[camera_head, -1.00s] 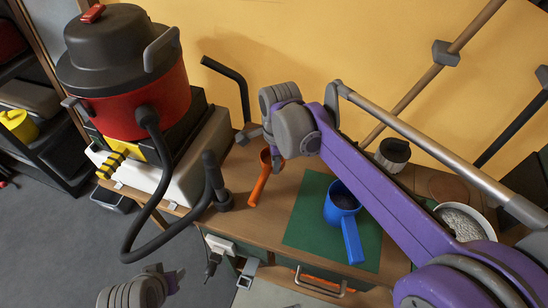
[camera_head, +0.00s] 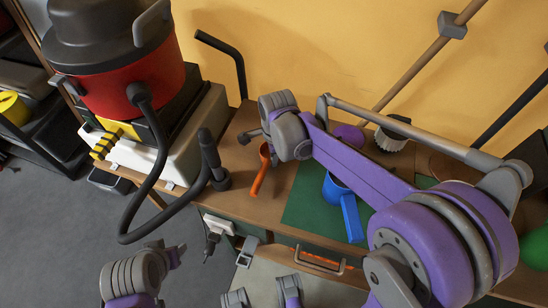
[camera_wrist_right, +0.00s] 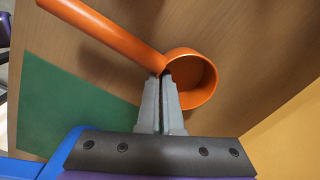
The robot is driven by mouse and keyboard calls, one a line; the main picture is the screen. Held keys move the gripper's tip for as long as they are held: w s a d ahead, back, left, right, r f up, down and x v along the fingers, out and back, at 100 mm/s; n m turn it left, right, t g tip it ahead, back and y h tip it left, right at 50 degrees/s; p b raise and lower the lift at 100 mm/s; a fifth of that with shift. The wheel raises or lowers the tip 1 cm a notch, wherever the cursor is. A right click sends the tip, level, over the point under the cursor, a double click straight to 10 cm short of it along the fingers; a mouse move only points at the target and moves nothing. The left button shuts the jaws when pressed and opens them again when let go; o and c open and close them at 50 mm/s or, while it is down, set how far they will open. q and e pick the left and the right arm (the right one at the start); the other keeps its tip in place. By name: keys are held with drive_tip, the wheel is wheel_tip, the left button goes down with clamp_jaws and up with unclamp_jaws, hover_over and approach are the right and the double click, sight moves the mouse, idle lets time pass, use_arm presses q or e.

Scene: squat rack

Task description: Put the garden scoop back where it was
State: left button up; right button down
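An orange scoop (camera_head: 260,172) with a round cup and long handle is at my right gripper (camera_head: 268,152), over the left part of the wooden bench. In the right wrist view, the gripper's fingers (camera_wrist_right: 163,80) are close together on the wall of the orange scoop's cup (camera_wrist_right: 197,80), near the handle joint. The cup looks empty. I cannot tell whether it touches the bench. A blue scoop (camera_head: 350,215) sits on the green mat (camera_head: 300,205), partly behind my right arm. My left gripper (camera_head: 170,252) is low at the left; its finger opening is unclear.
A red and black vacuum (camera_head: 125,85) stands left, its black hose (camera_head: 140,215) looping in front of the bench (camera_head: 228,178). A brush (camera_head: 393,133) lies behind my right arm. An open drawer (camera_head: 300,275) projects at the front. Wooden and black poles lean on the yellow wall.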

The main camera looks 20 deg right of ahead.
drive_tip(key=shift+f, duration=0.1)
drive_tip(key=c, duration=1.1)
unclamp_jaws()
